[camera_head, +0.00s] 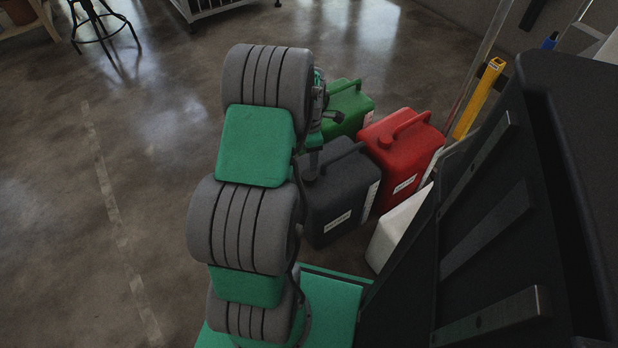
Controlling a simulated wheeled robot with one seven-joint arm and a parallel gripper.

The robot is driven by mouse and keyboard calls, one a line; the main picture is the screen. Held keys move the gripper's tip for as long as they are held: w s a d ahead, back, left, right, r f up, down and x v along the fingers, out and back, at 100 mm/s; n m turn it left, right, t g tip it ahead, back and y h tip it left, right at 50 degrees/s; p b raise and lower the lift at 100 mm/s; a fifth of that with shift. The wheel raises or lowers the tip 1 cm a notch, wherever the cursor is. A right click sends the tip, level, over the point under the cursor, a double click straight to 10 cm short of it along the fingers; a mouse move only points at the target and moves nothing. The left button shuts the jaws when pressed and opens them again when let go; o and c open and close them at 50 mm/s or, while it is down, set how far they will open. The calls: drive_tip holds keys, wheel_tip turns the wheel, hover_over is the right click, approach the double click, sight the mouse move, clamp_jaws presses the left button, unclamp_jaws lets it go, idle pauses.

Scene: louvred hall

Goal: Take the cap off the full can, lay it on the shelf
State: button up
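Several jerrycans stand together on the floor right of my arm. One is dark grey (339,208), one red (402,165), one green (352,103) and one white (392,236). Their labels are too small to read, so I cannot tell which is the full can. The red can has a red cap (386,141) on its top. My gripper (313,160) points down by the left top corner of the dark grey can, where a dark round part shows. I cannot tell whether it touches that part, or whether its fingers are open or shut. I cannot make out a shelf.
A yellow upright object (479,98) stands behind the red can. A black slatted panel fills the right side, partly covering the white can. A stool (103,22) and a metal frame (213,8) stand far back. The concrete floor (110,150) on the left is clear.

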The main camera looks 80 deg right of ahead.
sight(309, 174)
drive_tip(key=m, duration=0.5)
drive_tip(key=shift+a, duration=0.4)
wheel_tip(309, 174, down, 10)
drive_tip(key=b, duration=0.6)
drive_tip(key=shift+b, duration=0.4)
drive_tip(key=shift+c, duration=0.2)
clamp_jaws()
